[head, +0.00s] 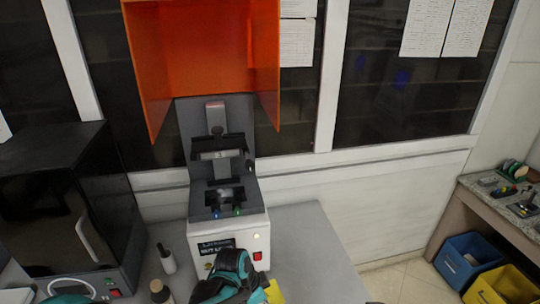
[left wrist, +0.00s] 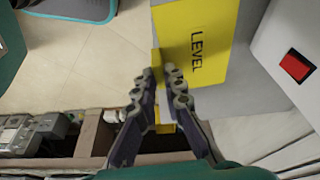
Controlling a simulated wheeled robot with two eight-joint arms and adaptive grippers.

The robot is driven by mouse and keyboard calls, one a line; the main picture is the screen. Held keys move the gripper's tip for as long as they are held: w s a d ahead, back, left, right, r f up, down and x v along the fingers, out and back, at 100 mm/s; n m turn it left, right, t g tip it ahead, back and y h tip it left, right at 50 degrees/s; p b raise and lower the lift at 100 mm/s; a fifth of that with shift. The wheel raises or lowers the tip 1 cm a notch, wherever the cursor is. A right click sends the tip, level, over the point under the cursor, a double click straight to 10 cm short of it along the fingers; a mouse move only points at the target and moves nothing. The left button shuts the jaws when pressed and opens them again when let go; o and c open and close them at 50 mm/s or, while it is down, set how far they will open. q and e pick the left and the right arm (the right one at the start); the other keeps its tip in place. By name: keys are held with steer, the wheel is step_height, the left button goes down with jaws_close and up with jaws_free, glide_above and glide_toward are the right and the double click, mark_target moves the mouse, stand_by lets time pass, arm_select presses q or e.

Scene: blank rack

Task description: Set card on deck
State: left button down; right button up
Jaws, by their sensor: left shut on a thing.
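A yellow card (left wrist: 195,45) marked "LEVEL" is at the fingertips of my left gripper (left wrist: 168,88), which is shut on it. A narrow yellow part shows between the fingers. In the head view, part of the card (head: 274,291) shows at the right side of my left gripper (head: 258,286), in front of the white machine (head: 230,238). The gripper hides the rest of it. The grey deck (head: 225,193) is on top of the machine, behind and above the gripper, with dark clamp parts on it. My right gripper is not in view.
An orange hood (head: 205,45) hangs open above the deck. A black box-shaped device (head: 65,200) stands at the left. A small white bottle (head: 167,258) stands left of the machine. The grey table (head: 315,250) is clear at the right. Blue (head: 468,260) and yellow bins are at far right.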

arm_select(q)
steer(key=w+a+f+n+t+y+b, duration=0.1)
steer(key=w+a+f+n+y, duration=0.1)
steer(key=a+n, duration=0.5)
steer(key=w+a+f+n+t+y, duration=0.1)
steer(key=a+f+n, duration=0.1)
steer(key=a+n, duration=0.4)
steer(key=d+r+m, duration=0.1)
steer(key=d+m, duration=0.2)
steer(key=s+d+r+m+h, duration=0.1)
steer(key=d+m, duration=0.1)
steer(key=d, duration=0.1)
steer(key=d+r+m+g+h+p, duration=0.1)
steer(key=d+m, duration=0.2)
steer(key=shift+s+m, duration=0.3)
steer(key=s+d+r+m+g+h, duration=0.1)
steer(key=s+d+r+m, duration=0.1)
steer(key=d+m, duration=0.4)
steer(key=shift+s+d+m+g, duration=0.25)
steer(key=shift+m+g, duration=0.05)
steer(key=shift+m, duration=0.2)
